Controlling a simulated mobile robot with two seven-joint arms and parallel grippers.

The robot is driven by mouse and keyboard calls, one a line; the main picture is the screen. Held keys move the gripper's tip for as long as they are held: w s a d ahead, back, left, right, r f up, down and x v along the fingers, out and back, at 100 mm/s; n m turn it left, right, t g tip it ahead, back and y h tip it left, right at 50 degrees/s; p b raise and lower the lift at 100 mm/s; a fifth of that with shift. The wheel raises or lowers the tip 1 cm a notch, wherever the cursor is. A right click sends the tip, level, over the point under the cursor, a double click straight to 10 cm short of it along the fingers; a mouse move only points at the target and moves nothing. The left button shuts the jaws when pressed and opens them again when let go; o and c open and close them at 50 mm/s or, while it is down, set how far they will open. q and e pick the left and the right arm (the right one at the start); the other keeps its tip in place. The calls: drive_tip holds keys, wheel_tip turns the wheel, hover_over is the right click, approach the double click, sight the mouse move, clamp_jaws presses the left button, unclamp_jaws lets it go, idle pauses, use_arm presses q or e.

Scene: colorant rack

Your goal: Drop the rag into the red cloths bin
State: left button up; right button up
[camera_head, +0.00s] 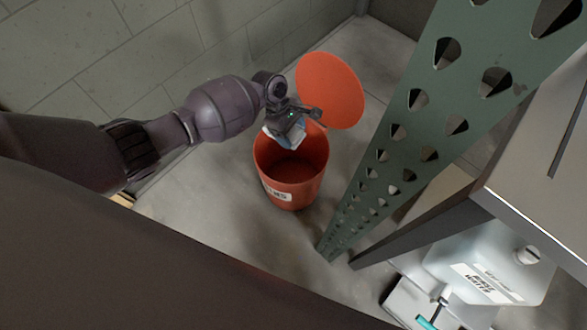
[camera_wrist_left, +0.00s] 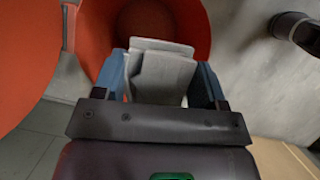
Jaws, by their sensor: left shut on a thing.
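The red cloths bin (camera_head: 290,190) stands on the floor with its round lid (camera_head: 331,90) swung up at the back. Its inside looks empty where it shows. My left gripper (camera_head: 284,136) is over the bin's back left part, shut on a folded pale rag. In the left wrist view the grey-white rag (camera_wrist_left: 160,68) sits between the blue fingers of the gripper (camera_wrist_left: 162,85), with the red bin wall (camera_wrist_left: 160,18) behind and below it. The rag's lower end shows little in the head view. My right gripper is not in view.
A green perforated post (camera_head: 400,130) rises just right of the bin. A metal shelf (camera_head: 530,170) and a white labelled container (camera_head: 490,265) are at the lower right. A block wall (camera_head: 150,50) is behind, with bare floor (camera_head: 225,225) around the bin.

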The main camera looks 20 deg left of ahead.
use_arm(q)
wheel_tip(320, 180, down, 6)
drive_tip(key=b, duration=0.4)
drive_tip(key=shift+r, duration=0.1)
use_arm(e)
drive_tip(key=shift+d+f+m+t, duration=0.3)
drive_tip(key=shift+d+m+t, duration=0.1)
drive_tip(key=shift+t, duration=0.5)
use_arm(q)
drive_tip(key=o, duration=1)
drive_tip(key=shift+r, duration=0.1)
drive_tip(key=p+v, duration=0.2)
drive_tip(key=v, duration=0.3)
drive_tip(key=p+v, duration=0.2)
drive_tip(key=v, duration=0.3)
drive_tip(key=shift+w+d+p, duration=0.15)
drive_tip(key=shift+w+p, duration=0.05)
drive_tip(key=shift+p, duration=0.1)
drive_tip(key=shift+s+a+r, duration=0.1)
drive_tip(key=shift+a+r, duration=0.15)
drive_tip(key=shift+r, duration=0.15)
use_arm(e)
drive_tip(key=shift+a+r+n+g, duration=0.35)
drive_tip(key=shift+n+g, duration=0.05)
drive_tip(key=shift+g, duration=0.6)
